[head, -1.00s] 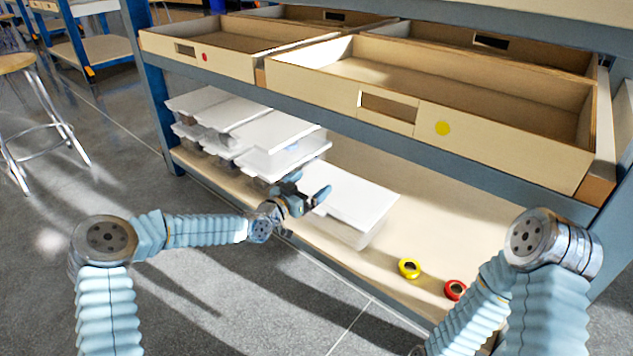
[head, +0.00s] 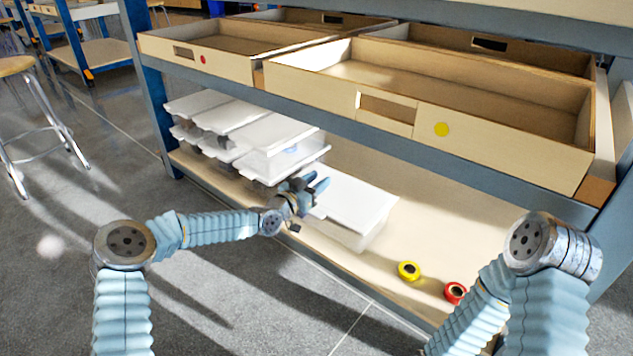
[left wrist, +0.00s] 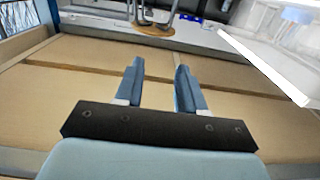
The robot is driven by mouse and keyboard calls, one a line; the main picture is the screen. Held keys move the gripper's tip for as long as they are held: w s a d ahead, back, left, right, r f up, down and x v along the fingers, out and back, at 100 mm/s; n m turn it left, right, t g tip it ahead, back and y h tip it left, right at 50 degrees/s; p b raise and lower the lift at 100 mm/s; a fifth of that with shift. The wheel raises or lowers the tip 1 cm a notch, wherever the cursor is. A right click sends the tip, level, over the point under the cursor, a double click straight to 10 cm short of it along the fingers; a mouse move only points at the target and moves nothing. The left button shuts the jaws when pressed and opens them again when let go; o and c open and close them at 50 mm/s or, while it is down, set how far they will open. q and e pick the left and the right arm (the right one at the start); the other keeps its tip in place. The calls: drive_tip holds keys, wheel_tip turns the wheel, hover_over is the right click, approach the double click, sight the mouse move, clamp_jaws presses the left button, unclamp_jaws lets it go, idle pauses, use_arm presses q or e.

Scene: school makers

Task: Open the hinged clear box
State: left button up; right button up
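A clear box with a flat white lid (head: 348,200) stands alone on the lower shelf, right of the stacked boxes. Its lid lies flat, apparently closed. My left gripper (head: 316,183) is at the box's left end, its fingers pointing toward the lid; I cannot tell whether they touch it. In the left wrist view my left gripper (left wrist: 157,78) is open, with nothing between its fingers. A white lid edge with clear plastic beyond it (left wrist: 265,68) shows at upper right there; I cannot tell which box it belongs to. My right gripper is out of view; only its arm shows.
Several white-lidded clear boxes (head: 278,134) are stacked left of the single box. A yellow tape roll (head: 409,271) and a red one (head: 455,292) lie near the front edge. Wooden trays (head: 430,122) fill the shelf above. The lower shelf's right part (head: 440,215) is free.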

use_arm(q)
clamp_jaws()
idle(0.8)
drive_tip(key=o, duration=1.2)
unclamp_jaws()
drive_tip(key=p+v, duration=0.1)
drive_tip(key=v, duration=1.2)
drive_tip(key=shift+s+a+p, duration=0.25)
drive_tip(key=shift+s+p, duration=0.1)
drive_tip(key=shift+p, duration=0.05)
